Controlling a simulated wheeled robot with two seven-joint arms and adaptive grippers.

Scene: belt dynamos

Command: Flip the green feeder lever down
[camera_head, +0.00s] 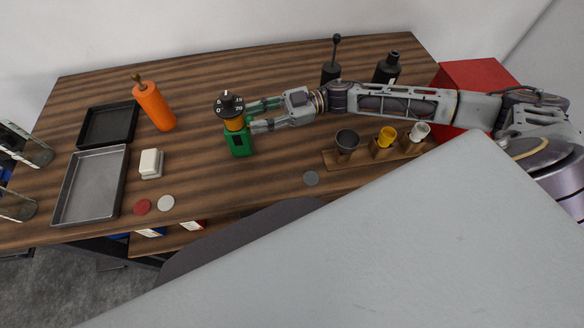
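A green device (239,142) stands upright on the table, left of centre, with an orange collar (234,124) and a black numbered dial (229,106) on top. My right gripper (251,117) reaches in from the right, its two fingers apart and their tips right beside the device. Green shows along the upper finger, and I cannot tell whether it is the lever or part of the finger. No lever can be clearly made out. My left gripper (27,178) is at the left edge, partly cut off, its fingers wide apart and empty.
An orange bottle (155,106), black tray (108,126), grey tray (93,184) and white block (151,163) are on the left. A wooden rack (370,155) with cups stands under my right arm. Dark bottles (387,67) are behind it.

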